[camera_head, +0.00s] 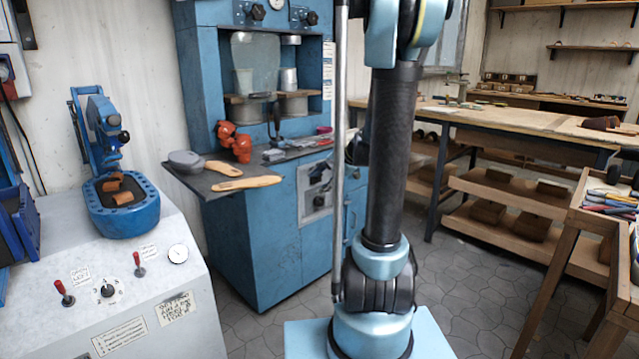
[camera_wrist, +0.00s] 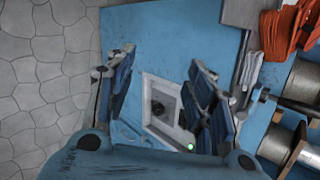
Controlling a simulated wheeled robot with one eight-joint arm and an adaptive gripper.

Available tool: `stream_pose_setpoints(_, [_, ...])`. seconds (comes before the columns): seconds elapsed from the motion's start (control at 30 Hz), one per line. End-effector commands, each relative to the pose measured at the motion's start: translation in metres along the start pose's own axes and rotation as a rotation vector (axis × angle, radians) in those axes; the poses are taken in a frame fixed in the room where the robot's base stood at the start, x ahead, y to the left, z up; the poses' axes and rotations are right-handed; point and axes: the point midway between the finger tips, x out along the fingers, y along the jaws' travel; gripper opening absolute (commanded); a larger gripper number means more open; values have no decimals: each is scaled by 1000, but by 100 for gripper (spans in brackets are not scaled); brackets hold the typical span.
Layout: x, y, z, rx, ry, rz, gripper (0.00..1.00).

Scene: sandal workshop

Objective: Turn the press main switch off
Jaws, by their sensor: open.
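The blue press cabinet (camera_head: 275,235) stands at the centre left in the head view. A pale framed panel (camera_head: 316,187) is set into its front, partly hidden by my arm. In the wrist view the panel (camera_wrist: 158,118) lies between and beyond my fingers, with a dark knob-like switch (camera_wrist: 158,108) on it. A small green light (camera_wrist: 190,147) shows near the right finger. My gripper (camera_wrist: 162,85) is open and empty, facing the cabinet front, apart from the switch as far as I can see. The switch's setting is too small to read.
Orange gloves (camera_head: 235,140) and sandal soles (camera_head: 247,183) lie on the press shelf (camera_head: 190,184). A grey machine (camera_head: 135,285) with red levers stands at left. A workbench (camera_head: 500,122) and wooden stand (camera_head: 570,215) are at right. Tiled floor (camera_head: 470,280) is open between.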

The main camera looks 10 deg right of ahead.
Motion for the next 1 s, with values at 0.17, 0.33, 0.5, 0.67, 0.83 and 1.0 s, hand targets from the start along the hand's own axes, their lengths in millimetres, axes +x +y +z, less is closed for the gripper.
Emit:
stream_pose_setpoints(0.17, [22,-29,-38,164,-34,-96,50])
stream_pose_setpoints(0.33, [42,-50,-75,319,-74,-185,50])
stream_pose_setpoints(0.5, [61,-64,-114,475,-122,-273,50])
stream_pose_setpoints(0.67, [79,-72,-151,619,-177,-352,50])
stream_pose_setpoints(0.83, [96,-73,-191,771,-244,-434,50])
stream_pose_setpoints(1.0, [112,-67,-231,920,-318,-514,50])
